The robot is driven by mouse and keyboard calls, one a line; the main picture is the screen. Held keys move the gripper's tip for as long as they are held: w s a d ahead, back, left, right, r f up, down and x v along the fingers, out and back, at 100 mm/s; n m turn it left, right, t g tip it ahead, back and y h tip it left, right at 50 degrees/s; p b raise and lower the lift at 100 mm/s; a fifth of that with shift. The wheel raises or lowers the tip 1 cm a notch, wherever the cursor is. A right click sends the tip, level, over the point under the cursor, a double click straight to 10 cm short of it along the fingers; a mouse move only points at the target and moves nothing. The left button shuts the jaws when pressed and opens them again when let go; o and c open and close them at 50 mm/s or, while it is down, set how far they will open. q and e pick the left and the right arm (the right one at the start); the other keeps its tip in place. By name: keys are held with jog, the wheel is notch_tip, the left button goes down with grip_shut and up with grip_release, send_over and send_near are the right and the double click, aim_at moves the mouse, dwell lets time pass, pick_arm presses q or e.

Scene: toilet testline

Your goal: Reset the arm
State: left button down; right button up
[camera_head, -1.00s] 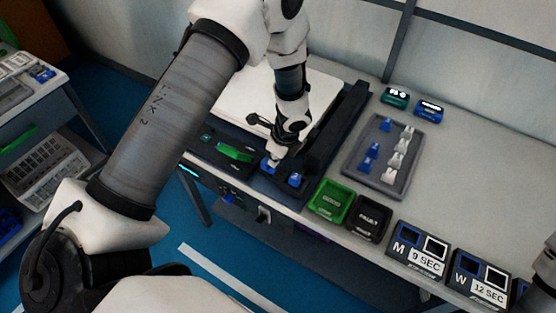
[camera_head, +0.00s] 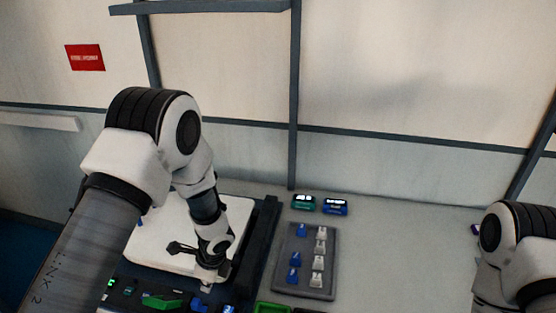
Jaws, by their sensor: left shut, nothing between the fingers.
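My left arm comes in from the left and bends down over the test machine. My left gripper (camera_head: 203,279) points down at the front of the white-topped machine (camera_head: 165,235), above its dark front panel. Its fingers are shut, with nothing seen between them. A blue piece (camera_head: 198,304) sits on the panel just below the gripper. My right arm (camera_head: 515,255) shows at the right edge as a white and black joint. Its gripper is out of view.
A grey tray (camera_head: 289,284) with several blue and white pieces lies right of the machine. Green (camera_head: 303,202) and blue (camera_head: 335,206) display boxes stand behind it. A green bin (camera_head: 272,308) is cut off at the bottom. The table between tray and right arm is mostly clear.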

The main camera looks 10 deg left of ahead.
pick_arm(q)
jog(key=shift+g, duration=0.6)
jog(key=s+f+b, duration=0.1)
jog(key=f, duration=0.1)
jog(key=s+f+b, duration=0.1)
jog(key=f, duration=0.1)
jog(key=s+f+b, duration=0.1)
jog(key=f, duration=0.1)
jog(key=shift+s+a+f, duration=0.1)
jog(key=shift+s+f, duration=0.15)
jog(key=shift+s, duration=0.1)
jog(key=s+d+f+n+h+b, duration=0.1)
jog(key=s+f+n+b, duration=0.2)
jog(key=s+f+n, duration=0.3)
jog(key=s+d+f+n+t+h+b, duration=0.1)
jog(key=s+d+f+n+b, duration=0.1)
jog(key=s+f+n, duration=0.5)
jog(key=s+n+b, duration=0.1)
jog(key=s+n, duration=0.4)
jog(key=s, duration=0.2)
jog(key=shift+d+f+h+b, duration=0.25)
jog(key=shift+h+b, duration=0.15)
